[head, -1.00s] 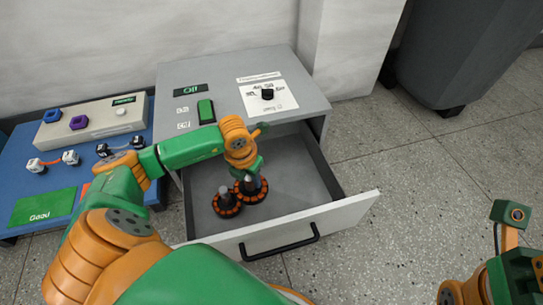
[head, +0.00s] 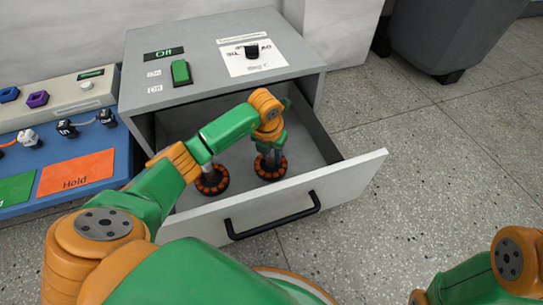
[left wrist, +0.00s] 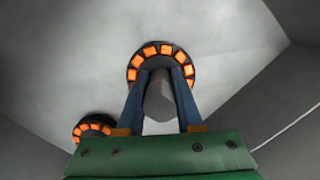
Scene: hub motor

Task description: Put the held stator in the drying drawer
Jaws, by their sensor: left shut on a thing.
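The drying drawer (head: 350,183) is pulled out of the grey cabinet. My left gripper (head: 268,153) reaches down into it, shut on the grey shaft of a stator (head: 271,173) with a black and orange ring. In the left wrist view the two fingers (left wrist: 159,100) stand either side of the shaft, above the ring (left wrist: 160,49). The held stator is low and upright in the drawer; I cannot tell if it touches the floor. A second stator (head: 212,184) stands to its left, apart from it, also at lower left in the left wrist view (left wrist: 93,128). My right gripper is out of view.
The cabinet top (head: 215,58) has a green switch (head: 181,73), a black knob (head: 252,50) and an "Off" display. A blue board with an orange "Hold" pad (head: 75,172) lies at left. A dark bin (head: 437,35) stands at the back right. Drawer floor is free at right.

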